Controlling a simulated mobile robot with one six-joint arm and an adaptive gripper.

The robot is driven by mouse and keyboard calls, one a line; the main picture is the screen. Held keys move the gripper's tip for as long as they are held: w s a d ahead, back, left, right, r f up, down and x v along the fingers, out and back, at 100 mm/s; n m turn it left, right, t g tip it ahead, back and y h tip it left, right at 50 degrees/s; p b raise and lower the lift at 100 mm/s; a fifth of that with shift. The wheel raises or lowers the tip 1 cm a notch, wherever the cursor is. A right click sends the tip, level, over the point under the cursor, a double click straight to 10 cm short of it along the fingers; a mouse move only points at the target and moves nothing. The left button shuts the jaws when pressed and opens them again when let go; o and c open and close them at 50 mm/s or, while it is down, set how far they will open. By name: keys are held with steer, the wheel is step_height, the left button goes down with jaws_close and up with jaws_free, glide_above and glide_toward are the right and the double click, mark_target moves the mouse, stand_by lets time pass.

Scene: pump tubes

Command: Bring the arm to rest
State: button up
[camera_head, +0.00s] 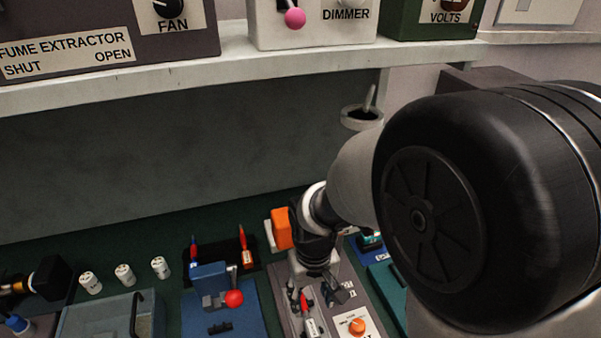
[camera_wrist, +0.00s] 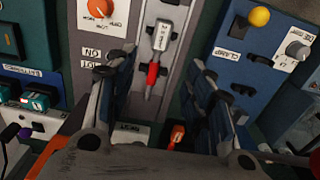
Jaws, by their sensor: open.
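My arm fills the right of the head view, reaching down to the bench. My gripper (camera_head: 316,288) is over a grey panel (camera_head: 285,308) at the bottom middle. In the wrist view my gripper (camera_wrist: 155,80) is open, its two dark fingers spread apart with nothing held between them.
An orange knob (camera_head: 357,326) is beside the gripper and an orange block (camera_head: 281,228) behind it. A blue clamp station with a red ball handle (camera_head: 233,298) stands left. Several white cylinders (camera_head: 125,274) stand further left. A shelf (camera_head: 150,84) crosses above the bench.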

steer(key=s+d+r+m+t, duration=0.1)
steer(key=s+d+r+t, duration=0.1)
steer(key=s+d+r, duration=0.3)
steer(key=s+d+r+m+t, duration=0.2)
steer(key=s+d+r, duration=0.3)
steer(key=s+r, duration=0.3)
step_height(320, 180, up, 5)
steer(key=shift+s+d+f+t, duration=0.1)
steer(key=shift+s+d+t, duration=0.1)
steer(key=shift+d+t, duration=0.15)
stand_by(0.4)
